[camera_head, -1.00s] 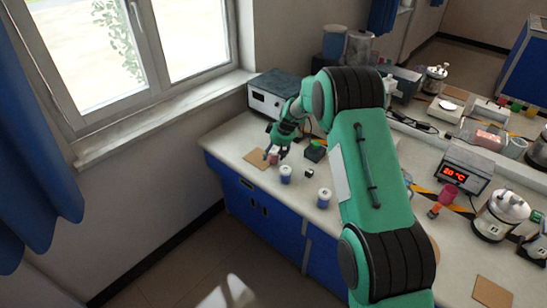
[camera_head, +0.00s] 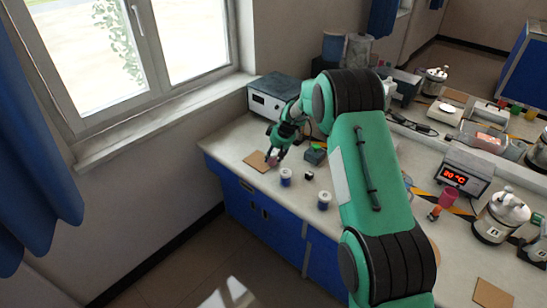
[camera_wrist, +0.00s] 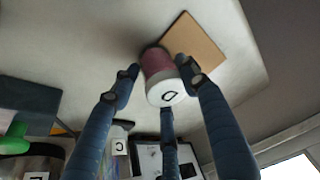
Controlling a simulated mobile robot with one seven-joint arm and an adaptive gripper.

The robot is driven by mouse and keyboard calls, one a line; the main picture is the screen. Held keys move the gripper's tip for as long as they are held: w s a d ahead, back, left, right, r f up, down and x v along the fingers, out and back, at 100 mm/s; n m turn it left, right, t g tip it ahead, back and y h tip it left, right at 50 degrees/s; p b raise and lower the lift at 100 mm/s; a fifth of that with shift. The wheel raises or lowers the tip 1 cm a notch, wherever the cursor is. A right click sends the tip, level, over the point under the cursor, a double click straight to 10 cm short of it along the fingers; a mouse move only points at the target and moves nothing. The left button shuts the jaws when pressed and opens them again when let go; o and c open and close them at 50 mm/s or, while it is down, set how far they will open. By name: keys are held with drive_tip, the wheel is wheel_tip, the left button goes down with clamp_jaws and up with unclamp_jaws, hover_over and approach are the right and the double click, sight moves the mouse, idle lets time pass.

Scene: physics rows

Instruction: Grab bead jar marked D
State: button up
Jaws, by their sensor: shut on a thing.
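The bead jar marked D (camera_wrist: 166,84) has pink-red contents and a white lid with a black D, seen from the lid end in the wrist view. My gripper (camera_wrist: 158,78) has its dark blue fingers closed around this jar, fingertips against its sides. In the head view, my gripper (camera_head: 272,157) is at the left end of the bench, just beside a tan square (camera_head: 255,163). The jar is mostly hidden there by the fingers. I cannot tell whether its base touches the bench.
Two white-lidded jars with blue contents (camera_head: 286,178) (camera_head: 323,200) stand near the bench's front edge. A small black cube (camera_head: 309,175) and a green-topped block (camera_head: 314,154) are close by. A grey instrument box (camera_head: 272,97) stands behind. The bench front is otherwise clear.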

sight(274, 152)
wheel_tip(274, 152, up, 10)
drive_tip(key=shift+p, duration=1.05)
drive_tip(key=shift+d, duration=0.1)
